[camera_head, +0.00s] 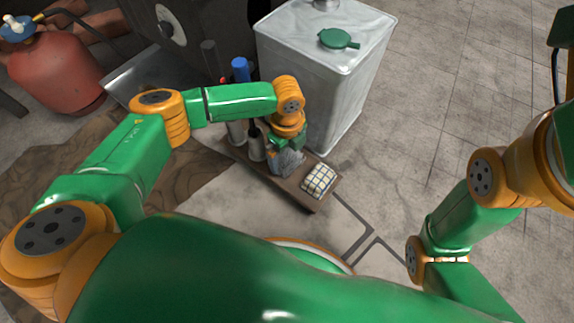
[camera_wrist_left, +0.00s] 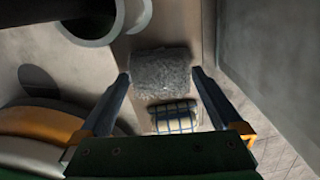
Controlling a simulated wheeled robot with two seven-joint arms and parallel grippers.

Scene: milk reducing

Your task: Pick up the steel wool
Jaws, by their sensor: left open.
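The steel wool (camera_head: 287,162) is a grey fuzzy pad on a narrow wooden board (camera_head: 305,200). In the left wrist view the steel wool (camera_wrist_left: 161,74) lies ahead, roughly centred between the fingertips. My left gripper (camera_wrist_left: 160,80) is open, with one finger on each side of the pad. I cannot tell whether the fingers touch it. In the head view my left gripper (camera_head: 283,150) is over the steel wool and partly hides it. My right arm comes in from the right, but its gripper is not in view.
A folded checked cloth (camera_head: 319,180) lies right beside the steel wool on the board. A large metal can (camera_head: 330,75) with a green cap stands close behind. A bottle with a blue cap (camera_head: 240,70) and dark-handled tools stand left. A red gas cylinder (camera_head: 58,72) is far left.

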